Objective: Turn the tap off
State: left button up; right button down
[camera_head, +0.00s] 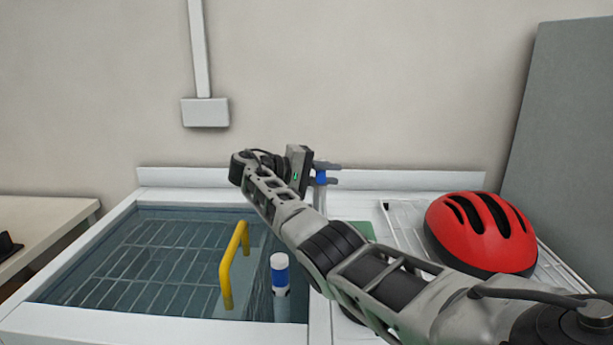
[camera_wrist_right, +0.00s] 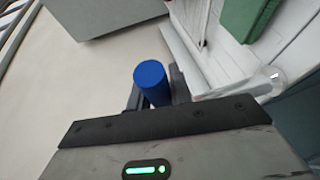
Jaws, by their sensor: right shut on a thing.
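The tap's blue handle (camera_head: 320,177) shows at the back edge of the sink in the head view, on a grey upright part. In the right wrist view the handle is a blue cylinder (camera_wrist_right: 151,82) between the fingers. My right gripper (camera_head: 330,175) reaches it from the left and is shut on it. A pale metallic pipe (camera_wrist_right: 240,90) runs beside the handle in the wrist view. My right arm hides part of the tap and of the sink's right edge in the head view. My left gripper is not in view.
The white-rimmed sink (camera_head: 80,315) holds a wire rack (camera_head: 150,255), a yellow handle-shaped bar (camera_head: 235,265) and a blue-and-white cylinder (camera_head: 280,272). A red helmet (camera_head: 480,232) lies on the white drainer at the right. A grey panel (camera_head: 570,120) stands behind it.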

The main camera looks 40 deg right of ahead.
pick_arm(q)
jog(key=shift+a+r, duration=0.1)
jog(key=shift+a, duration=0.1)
pick_arm(e)
jog(key=shift+s+g, duration=0.15)
jog(key=shift+g, duration=0.15)
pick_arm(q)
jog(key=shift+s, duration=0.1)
pick_arm(e)
jog(key=c, duration=1.4)
grip_release()
jog(key=shift+c, duration=0.2)
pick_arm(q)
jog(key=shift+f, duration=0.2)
pick_arm(e)
jog(key=shift+o, duration=0.8)
